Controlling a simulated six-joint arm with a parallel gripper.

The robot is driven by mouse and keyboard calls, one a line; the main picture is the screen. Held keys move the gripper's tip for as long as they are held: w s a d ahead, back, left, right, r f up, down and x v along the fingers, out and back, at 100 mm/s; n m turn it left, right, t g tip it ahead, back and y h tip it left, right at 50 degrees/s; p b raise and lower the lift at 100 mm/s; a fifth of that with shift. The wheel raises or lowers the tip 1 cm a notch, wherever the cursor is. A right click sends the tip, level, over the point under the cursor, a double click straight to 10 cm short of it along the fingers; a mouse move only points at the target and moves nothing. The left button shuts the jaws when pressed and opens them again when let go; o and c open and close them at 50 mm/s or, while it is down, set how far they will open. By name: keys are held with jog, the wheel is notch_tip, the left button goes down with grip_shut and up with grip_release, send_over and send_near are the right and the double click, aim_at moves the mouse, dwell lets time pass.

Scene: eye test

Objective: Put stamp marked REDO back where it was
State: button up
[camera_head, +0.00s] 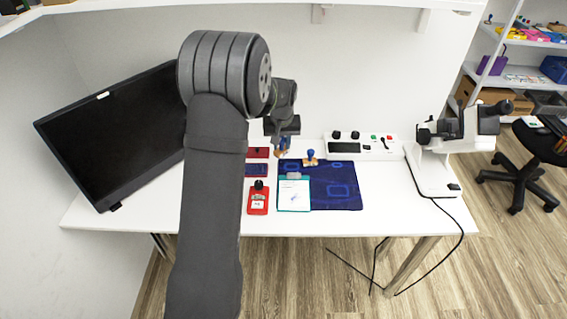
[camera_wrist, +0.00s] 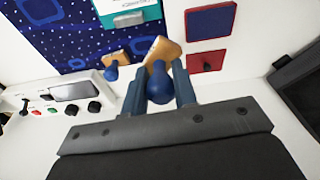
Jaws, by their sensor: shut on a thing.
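My gripper (camera_wrist: 160,82) is shut on the blue knob of a stamp (camera_wrist: 162,50) with a wooden base. In the head view the held stamp (camera_head: 283,149) is partly hidden by my gripper (camera_head: 282,142), near the back of the desk, left of the mat's back edge. A similar stamp (camera_head: 310,158), blue-knobbed with a wooden base, stands at the back of the blue mat (camera_head: 338,190); it also shows in the wrist view (camera_wrist: 112,66). I cannot read a REDO mark on either stamp. Whether the held stamp touches anything below is unclear.
Left of the mat lie a red pad (camera_head: 258,153), a blue-faced red pad (camera_head: 256,170) and a red item with a black knob (camera_head: 258,203). A teal clipboard (camera_head: 294,196) lies on the mat. A control box (camera_head: 360,147), monitor (camera_head: 110,130) and white device (camera_head: 430,170) stand around.

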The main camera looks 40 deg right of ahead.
jog(key=s+d+m, duration=0.1)
jog(key=s+d, duration=0.5)
jog(key=s, duration=0.1)
jog(key=w+f, duration=0.2)
jog(key=w, duration=0.1)
jog(key=w+f, duration=0.2)
jog(key=w, duration=0.2)
jog(key=w+a+f, duration=0.1)
jog(key=w+f, duration=0.1)
jog(key=w, duration=0.2)
jog(key=shift+w+f, duration=0.1)
jog(key=shift+f, duration=2.05)
jog(key=shift+f, duration=0.15)
jog(key=o, duration=0.8)
